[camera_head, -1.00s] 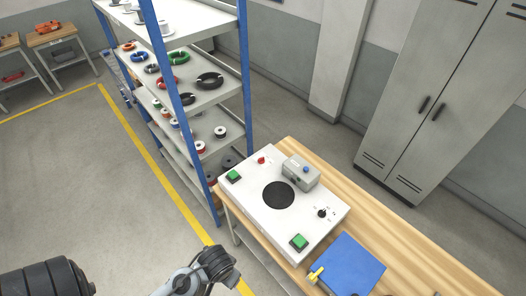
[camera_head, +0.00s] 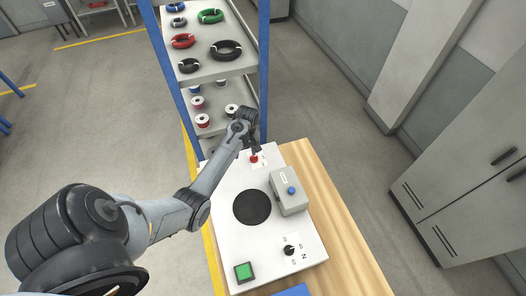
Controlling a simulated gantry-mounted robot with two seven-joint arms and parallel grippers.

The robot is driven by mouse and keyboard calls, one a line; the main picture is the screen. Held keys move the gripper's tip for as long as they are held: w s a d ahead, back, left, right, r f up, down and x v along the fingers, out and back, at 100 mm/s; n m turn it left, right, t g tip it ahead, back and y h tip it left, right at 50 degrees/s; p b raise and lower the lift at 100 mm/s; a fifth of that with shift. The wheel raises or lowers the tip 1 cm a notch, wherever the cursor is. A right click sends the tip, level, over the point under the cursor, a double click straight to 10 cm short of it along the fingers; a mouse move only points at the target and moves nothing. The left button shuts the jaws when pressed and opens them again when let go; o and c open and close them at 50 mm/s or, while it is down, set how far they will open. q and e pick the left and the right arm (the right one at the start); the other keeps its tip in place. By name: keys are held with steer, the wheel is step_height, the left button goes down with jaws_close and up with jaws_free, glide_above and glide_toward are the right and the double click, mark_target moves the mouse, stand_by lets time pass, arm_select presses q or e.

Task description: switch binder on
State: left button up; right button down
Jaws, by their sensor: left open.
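The binder is a white box-shaped machine (camera_head: 235,235) on a wooden workbench. On its top are a black round disc (camera_head: 252,208), a grey box (camera_head: 288,192) with a blue button, a black rotary knob (camera_head: 290,250) and a green button (camera_head: 245,271) at the near corner. A small red switch (camera_head: 254,159) sits on a white plate at the far end. My left gripper (camera_head: 256,149) is open, right at the red switch; whether it touches cannot be told. My left arm covers the far left part of the top. My right gripper is not in view.
A blue-framed shelf (camera_head: 217,68) with cable coils and spools stands just behind the binder's far end, close to my left arm. A blue object (camera_head: 291,291) shows at the bottom edge. The bench strip (camera_head: 335,225) right of the binder is clear. A grey cabinet stands at right.

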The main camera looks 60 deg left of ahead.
mark_target(254, 158)
arm_select(q)
steer(key=w+r+t, duration=0.1)
steer(key=w+r, duration=0.2)
steer(key=w, duration=0.1)
steer(key=f, duration=0.9)
steer(key=shift+w+a+f, duration=0.15)
steer(key=shift+a+f, duration=0.25)
steer(key=c, duration=1.1)
